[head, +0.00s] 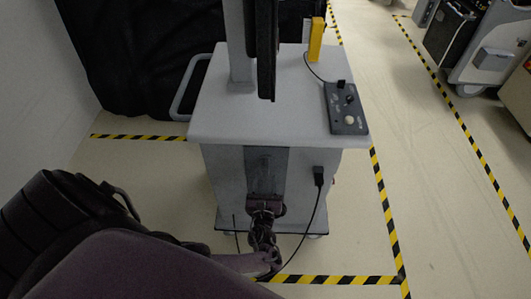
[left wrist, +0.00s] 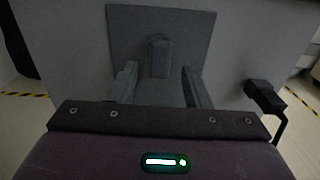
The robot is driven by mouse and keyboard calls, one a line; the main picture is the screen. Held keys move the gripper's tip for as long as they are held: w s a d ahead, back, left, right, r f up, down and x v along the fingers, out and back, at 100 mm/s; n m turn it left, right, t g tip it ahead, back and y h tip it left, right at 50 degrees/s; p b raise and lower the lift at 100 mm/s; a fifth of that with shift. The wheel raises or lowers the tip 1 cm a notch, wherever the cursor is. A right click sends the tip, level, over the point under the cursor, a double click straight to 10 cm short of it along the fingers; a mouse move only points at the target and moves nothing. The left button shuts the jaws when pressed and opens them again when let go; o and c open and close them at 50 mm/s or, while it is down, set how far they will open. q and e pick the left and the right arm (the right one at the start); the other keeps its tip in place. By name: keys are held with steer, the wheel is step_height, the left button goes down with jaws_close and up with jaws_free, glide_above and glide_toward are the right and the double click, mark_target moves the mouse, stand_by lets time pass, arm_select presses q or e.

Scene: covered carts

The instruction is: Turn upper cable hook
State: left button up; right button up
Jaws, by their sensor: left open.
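The upper cable hook (left wrist: 160,58) is a small grey block standing out from a dark square plate (left wrist: 205,20) on the cart's front. The plate also shows in the head view (head: 281,160), where I cannot make out the hook clearly. My left gripper (head: 265,188) is in front of the plate. In the left wrist view its two fingers (left wrist: 160,85) are open and empty, one on each side of the hook, with gaps between them and it. I cannot tell how far the fingertips are from the plate. My right gripper is in neither view.
The grey cart (head: 222,120) carries a dark control box (head: 346,108), a yellow object (head: 316,40) and an upright post. A black plug (head: 319,176) with a hanging cable is right of the plate. Striped tape marks the floor; other equipment (head: 490,55) stands at the far right.

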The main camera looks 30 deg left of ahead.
arm_select(q)
steer(key=shift+v, duration=2)
